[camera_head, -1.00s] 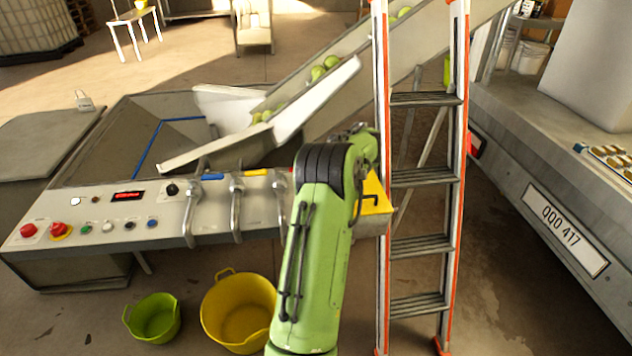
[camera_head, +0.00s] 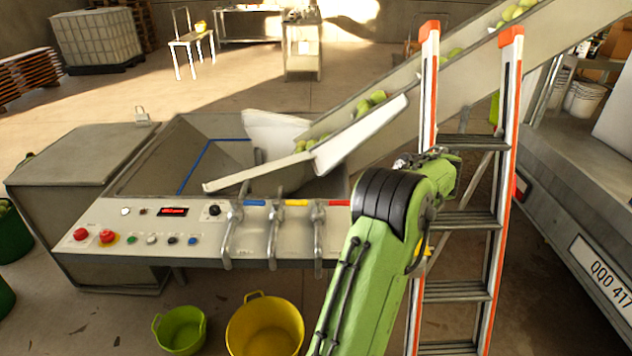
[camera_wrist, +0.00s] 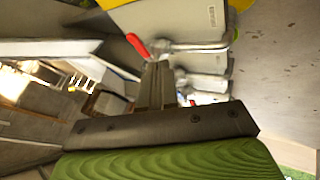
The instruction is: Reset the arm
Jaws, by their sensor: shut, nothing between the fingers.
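My green arm (camera_head: 375,250) rises from the bottom of the head view with its black joint in front of the press machine's right end and beside the ladder. My gripper is hidden behind the arm in that view. In the wrist view my gripper (camera_wrist: 155,85) is shut, its two dark fingers together and empty. Beyond the fingers are a red-tipped metal lever (camera_wrist: 190,46) and part of the control panel. I cannot tell the exact gap between the fingertips and the levers.
The orange-edged ladder (camera_head: 460,217) stands just right of my arm. The control panel (camera_head: 110,222) with levers is at left. A green tub (camera_head: 181,330) and a yellow tub (camera_head: 265,325) stand on the floor. A trailer (camera_head: 580,225) is at right.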

